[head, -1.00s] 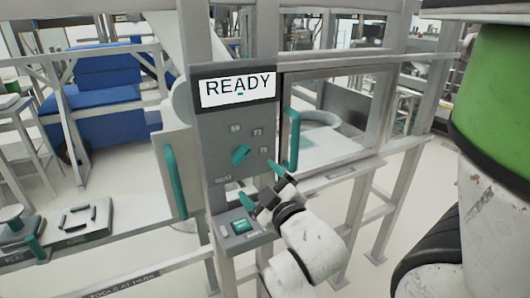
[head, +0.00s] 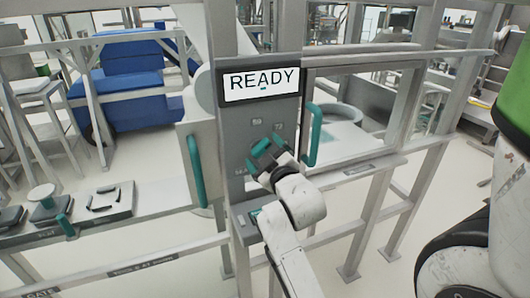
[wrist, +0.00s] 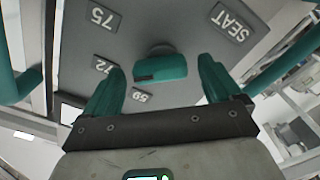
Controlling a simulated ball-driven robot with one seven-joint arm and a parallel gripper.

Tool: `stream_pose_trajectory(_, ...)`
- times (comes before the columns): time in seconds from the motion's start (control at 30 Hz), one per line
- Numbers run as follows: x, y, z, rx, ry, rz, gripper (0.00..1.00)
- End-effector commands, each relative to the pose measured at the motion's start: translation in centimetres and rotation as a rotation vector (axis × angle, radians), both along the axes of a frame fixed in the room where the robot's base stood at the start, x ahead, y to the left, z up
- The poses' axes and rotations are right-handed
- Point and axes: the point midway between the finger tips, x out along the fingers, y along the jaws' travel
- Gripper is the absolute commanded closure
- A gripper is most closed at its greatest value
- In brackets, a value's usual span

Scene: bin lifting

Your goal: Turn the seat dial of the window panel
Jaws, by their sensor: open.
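The seat dial is a teal knob (wrist: 160,65) on the grey window panel (head: 238,155), between the number labels and the SEAT label in the wrist view. My gripper (wrist: 158,82) has its two teal fingers spread, with the dial between and just beyond the fingertips. I see no clear contact with the dial. In the head view my gripper (head: 270,148) is in front of the panel and covers the dial. The panel's screen (head: 261,84) reads READY.
A teal upright handle (head: 313,136) is close on the right of the panel, and another teal handle (head: 196,170) is on the left. A shelf with a grey tray (head: 103,203) is at the left. Metal frame posts stand around the panel.

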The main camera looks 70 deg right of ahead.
Motion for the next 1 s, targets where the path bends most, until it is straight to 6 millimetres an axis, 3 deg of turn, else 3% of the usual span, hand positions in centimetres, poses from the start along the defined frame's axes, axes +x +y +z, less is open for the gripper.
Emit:
stream_pose_trajectory(0.17, 0.0, 0.01, -0.02, 0.0, 0.0, 0.0, 0.08)
stream_pose_trajectory(0.73, 0.0, 0.04, -0.03, 0.0, 0.0, 0.001, 0.63)
stream_pose_trajectory(1.0, 0.01, 0.03, -0.09, 0.017, -0.019, 0.001, 0.65)
